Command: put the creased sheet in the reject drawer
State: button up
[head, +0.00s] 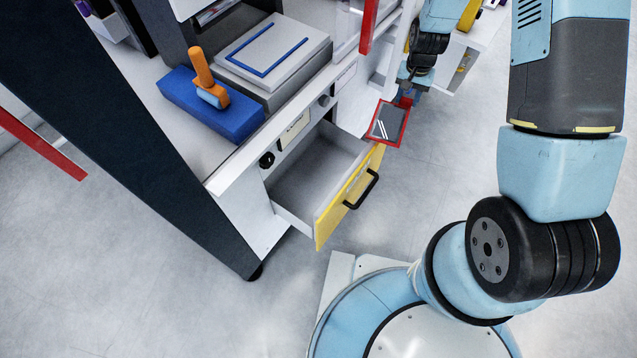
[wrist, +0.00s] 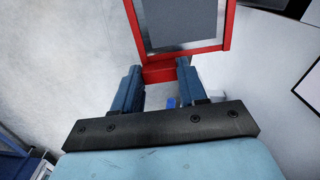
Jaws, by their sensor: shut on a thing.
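A dark grey sheet (head: 386,122) with pale diagonal streaks sits in a red frame (head: 405,124). My gripper (head: 405,92) is shut on the frame's red end tab. The wrist view shows the tab between my blue fingers (wrist: 158,72), with the grey sheet (wrist: 180,22) beyond it. The drawer (head: 335,214) with a yellow front and black handle is pulled open, and its visible inside is empty. The framed sheet is at the drawer's far right corner in the picture, outside its opening. I cannot tell its height above the drawer front.
The bench above the drawer carries a blue block (head: 205,108) with an orange-handled roller (head: 206,80), and a grey plate (head: 275,55) with blue strips. A dark slanted post (head: 150,150) stands at left. The floor in front of the drawer is clear up to my base.

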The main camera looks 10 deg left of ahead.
jog(key=s+a+f+m, duration=0.2)
jog(key=s+a+f, duration=0.2)
jog(key=s+a, duration=0.75)
send_over(336, 182)
notch_tip(336, 182, down, 8)
jog(key=shift+m, duration=0.4)
notch_tip(336, 182, down, 18)
jog(key=shift+w+r, duration=0.1)
jog(key=o, duration=1.2)
notch_tip(336, 182, up, 12)
